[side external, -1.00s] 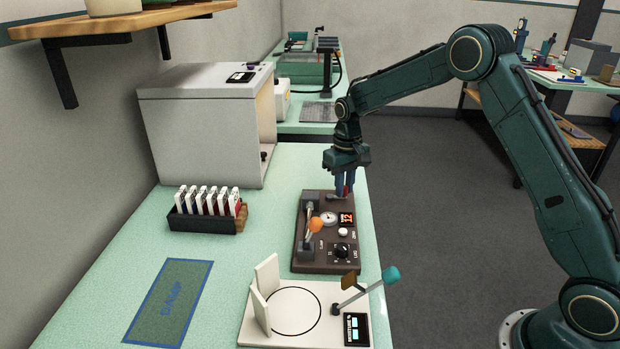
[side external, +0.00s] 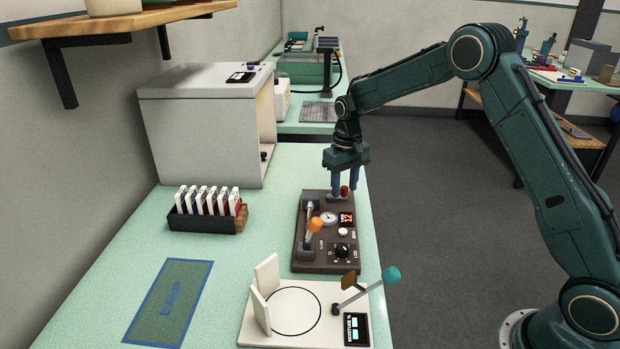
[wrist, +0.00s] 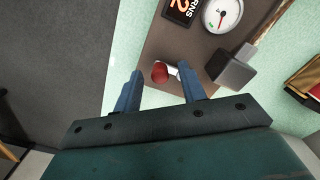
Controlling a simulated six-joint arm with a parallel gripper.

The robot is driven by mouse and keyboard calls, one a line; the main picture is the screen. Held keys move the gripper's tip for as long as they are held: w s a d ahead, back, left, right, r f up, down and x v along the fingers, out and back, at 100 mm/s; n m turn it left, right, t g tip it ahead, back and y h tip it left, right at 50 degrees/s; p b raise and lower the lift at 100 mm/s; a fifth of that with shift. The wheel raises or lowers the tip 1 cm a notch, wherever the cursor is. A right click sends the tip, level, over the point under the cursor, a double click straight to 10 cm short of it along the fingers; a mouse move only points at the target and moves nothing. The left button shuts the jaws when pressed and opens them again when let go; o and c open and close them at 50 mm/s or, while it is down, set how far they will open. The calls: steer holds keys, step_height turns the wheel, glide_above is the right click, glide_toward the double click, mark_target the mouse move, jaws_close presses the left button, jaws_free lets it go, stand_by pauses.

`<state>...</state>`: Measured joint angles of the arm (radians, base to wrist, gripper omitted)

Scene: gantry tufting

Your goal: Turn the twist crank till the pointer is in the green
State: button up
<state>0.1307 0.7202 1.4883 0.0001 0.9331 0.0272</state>
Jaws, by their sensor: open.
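The twist crank has a red knob (wrist: 160,72) on a short pale arm (wrist: 174,70) at the far end of the brown control panel (side external: 312,262). In the side view the red knob (side external: 344,191) shows between my fingers. My gripper (wrist: 162,82) is open, its two blue fingers on either side of the knob with gaps visible. A round white dial (wrist: 221,14) with a thin pointer sits on the panel. It also shows in the side view (side external: 329,218). I cannot tell whether the pointer is in the green. An orange-lit display (side external: 347,219) is beside the dial.
The panel also carries an orange-knobbed lever (side external: 315,225) and a black rotary knob (side external: 342,250). A white board with a teal-handled lever (side external: 390,275) stands nearer. A black rack of tags (side external: 205,220) and a grey cabinet (side external: 205,125) are left.

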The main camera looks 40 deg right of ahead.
mark_target(344, 187)
step_height(344, 187, up, 14)
steer(key=shift+f, duration=0.2)
stand_by(0.4)
